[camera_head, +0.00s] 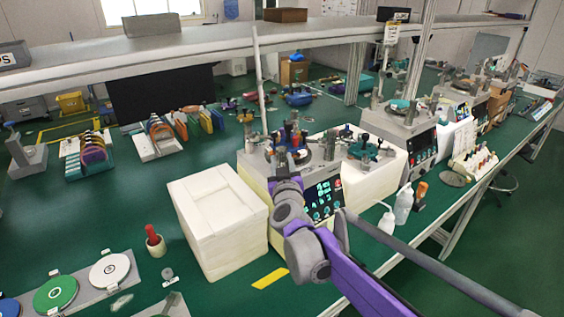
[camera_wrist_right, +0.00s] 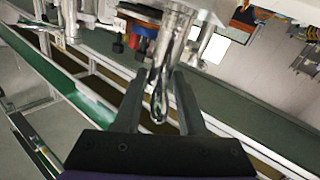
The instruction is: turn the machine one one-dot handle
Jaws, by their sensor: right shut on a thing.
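The nearest lapping machine (camera_head: 322,198) stands on the green bench with a lit front panel and several posts and knobs on top. My right gripper (camera_head: 281,166) is at its front upper edge, with my arm coming in from the lower right. In the right wrist view the two dark fingers of this gripper (camera_wrist_right: 160,80) are on either side of a shiny metal handle (camera_wrist_right: 163,72), and they are shut on it. The handle is hidden behind my gripper in the head view. I cannot make out a dot mark on it. My left gripper is not in view.
A white block-like box (camera_head: 217,222) stands left of the machine. White bottles (camera_head: 403,203) and an orange-topped tool (camera_head: 420,194) are to its right. A second machine (camera_head: 408,122) stands farther back. A thin upright pole (camera_head: 258,75) rises behind my gripper, near the overhead shelf (camera_head: 190,45).

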